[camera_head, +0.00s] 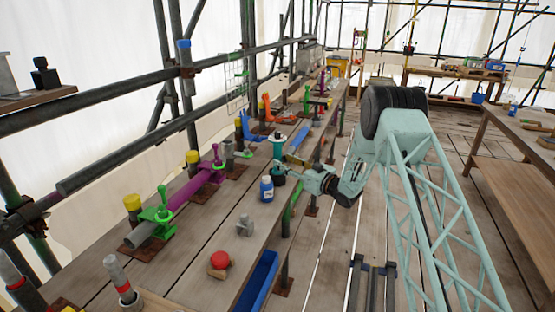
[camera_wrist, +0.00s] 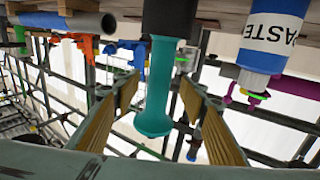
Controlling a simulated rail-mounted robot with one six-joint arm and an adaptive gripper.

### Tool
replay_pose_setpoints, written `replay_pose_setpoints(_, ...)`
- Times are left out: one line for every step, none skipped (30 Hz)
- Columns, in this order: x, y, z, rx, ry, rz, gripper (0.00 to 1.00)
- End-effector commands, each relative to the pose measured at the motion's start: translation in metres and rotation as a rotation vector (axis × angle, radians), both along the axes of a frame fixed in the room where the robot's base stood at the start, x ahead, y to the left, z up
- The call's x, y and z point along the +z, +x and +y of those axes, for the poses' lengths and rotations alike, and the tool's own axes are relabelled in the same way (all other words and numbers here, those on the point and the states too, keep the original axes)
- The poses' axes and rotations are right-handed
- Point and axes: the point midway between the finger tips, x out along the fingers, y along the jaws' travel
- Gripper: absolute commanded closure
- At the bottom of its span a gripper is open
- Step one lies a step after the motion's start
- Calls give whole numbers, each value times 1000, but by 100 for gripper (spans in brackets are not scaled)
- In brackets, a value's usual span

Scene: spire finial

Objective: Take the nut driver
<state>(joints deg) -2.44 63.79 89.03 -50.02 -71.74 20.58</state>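The nut driver appears to be the teal-handled tool (camera_head: 278,141) standing upright in a black holder (camera_head: 279,177) on the plank bench. In the wrist view, which is upside down, the teal handle (camera_wrist: 160,85) comes out of the black holder (camera_wrist: 170,16) at the top. The handle's shaft is hidden inside the holder. My gripper (camera_head: 296,177) is beside the holder on its right. In the wrist view my gripper (camera_wrist: 158,92) is open, its fingers on either side of the handle with visible gaps. No contact with the handle shows.
A blue-and-white paste bottle (camera_head: 266,190) stands close to the holder, in front of it. A grey metal piece (camera_head: 244,226) and a red-topped block (camera_head: 219,263) are nearer. A blue tray (camera_head: 258,282) hangs at the bench edge. Purple and green clamped pipes (camera_head: 190,190) lie left.

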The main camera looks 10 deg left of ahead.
Motion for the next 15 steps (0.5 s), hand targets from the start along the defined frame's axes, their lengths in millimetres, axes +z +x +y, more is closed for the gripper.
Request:
replay_pose_setpoints(0, 0, 0, 0, 0, 0, 61)
replay_pose_setpoints(0, 0, 0, 0, 0, 0, 61)
replay_pose_setpoints(0, 0, 0, 0, 0, 0, 61)
replay_pose_setpoints(0, 0, 0, 0, 0, 0, 61)
replay_pose_setpoints(0, 0, 0, 0, 0, 0, 61)
replay_pose_setpoints(0, 0, 0, 0, 0, 0, 61)
replay_pose_setpoints(0, 0, 0, 0, 0, 0, 61)
replay_pose_setpoints(0, 0, 0, 0, 0, 0, 61)
replay_pose_setpoints(0, 0, 0, 0, 0, 0, 61)
replay_pose_setpoints(0, 1, 1, 0, 0, 0, 61)
replay_pose_setpoints(0, 2, 2, 0, 0, 0, 61)
replay_pose_setpoints(-1, 3, 3, 0, -1, -1, 61)
replay_pose_setpoints(-1, 4, 5, 0, -1, -1, 61)
replay_pose_setpoints(-1, 5, 6, 0, 0, -1, 61)
replay_pose_setpoints(-2, 8, 9, 0, 0, -1, 61)
